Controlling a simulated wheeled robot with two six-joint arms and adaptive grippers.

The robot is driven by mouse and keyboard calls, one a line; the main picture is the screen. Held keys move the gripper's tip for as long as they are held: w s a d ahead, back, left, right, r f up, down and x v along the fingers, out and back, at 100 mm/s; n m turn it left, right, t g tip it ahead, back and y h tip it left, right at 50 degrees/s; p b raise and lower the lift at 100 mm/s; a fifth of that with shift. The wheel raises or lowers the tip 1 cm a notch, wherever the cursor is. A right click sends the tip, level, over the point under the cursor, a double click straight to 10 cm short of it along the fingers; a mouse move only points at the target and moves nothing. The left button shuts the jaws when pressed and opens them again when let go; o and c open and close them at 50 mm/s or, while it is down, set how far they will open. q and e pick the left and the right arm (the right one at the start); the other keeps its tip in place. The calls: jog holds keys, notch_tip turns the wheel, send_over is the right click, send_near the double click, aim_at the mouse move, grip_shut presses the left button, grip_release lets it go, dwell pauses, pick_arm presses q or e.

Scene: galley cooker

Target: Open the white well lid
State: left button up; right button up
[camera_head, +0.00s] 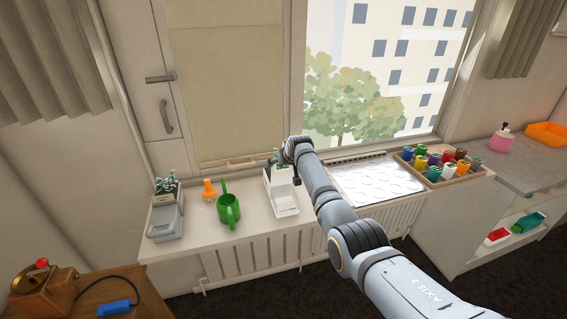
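A white box-like container (280,196) stands on the windowsill below the window, with a lower front part (287,212) that sticks out toward me. I take it for the thing with the white well lid, but I cannot tell whether the lid is open or shut. My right arm reaches in from the lower right, and its wrist end is over this container. My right gripper (297,181) is at its upper right side, small and mostly hidden by the wrist. I cannot tell whether it touches. My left gripper is out of view.
Right of the arm are a white dimpled tray (375,180) and a wooden box (455,177) of coloured jars.

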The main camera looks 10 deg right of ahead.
jog(key=shift+w+d+r, duration=0.1)
jog(key=shift+r, duration=0.2)
jog(key=o, duration=1.3)
jog(key=shift+o, duration=0.5)
jog(key=shift+f, duration=0.15)
jog(key=shift+s, duration=0.2)
jog(key=v, duration=1.1)
jog(key=shift+s+r, duration=0.2)
jog(key=shift+r, duration=0.05)
